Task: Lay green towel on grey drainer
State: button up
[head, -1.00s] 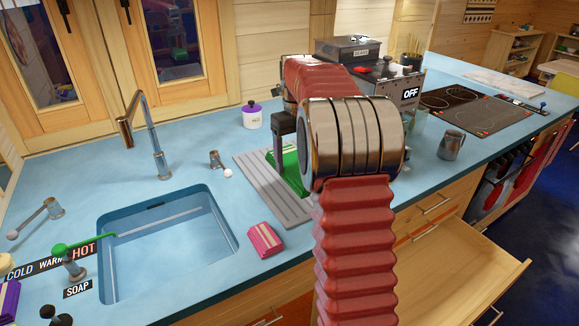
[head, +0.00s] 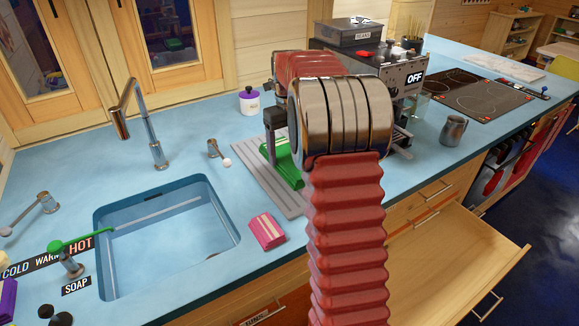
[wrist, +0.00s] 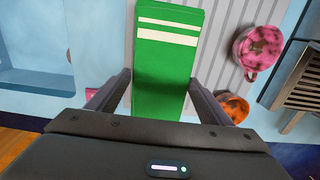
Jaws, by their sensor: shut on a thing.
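The green towel (wrist: 168,75), folded with white stripes near its far end, lies between the two dark fingers of my gripper (wrist: 160,80) in the wrist view. My gripper is shut on it. In the head view the towel (head: 288,170) shows partly, over the ridged grey drainer (head: 262,184), beside the dark finger of my gripper (head: 278,158). The drainer also shows behind and to the right of the towel in the wrist view (wrist: 222,55). I cannot tell whether the towel touches the drainer. My arm hides the drainer's right side in the head view.
A pink mug (wrist: 258,50) and an orange mug (wrist: 236,107) stand close to the towel's right. The sink (head: 165,240) is left of the drainer. A pink folded cloth (head: 267,232) lies in front of the drainer. An open drawer (head: 450,275) juts out at front right.

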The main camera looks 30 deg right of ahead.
aim_at(288, 155)
jog(key=shift+f, duration=1.35)
jog(key=shift+f, duration=1.85)
jog(key=shift+f, duration=0.1)
jog(key=o, duration=1.1)
jog(key=shift+c, duration=0.2)
notch_tip(288, 155, up, 12)
jog(key=shift+r, duration=0.1)
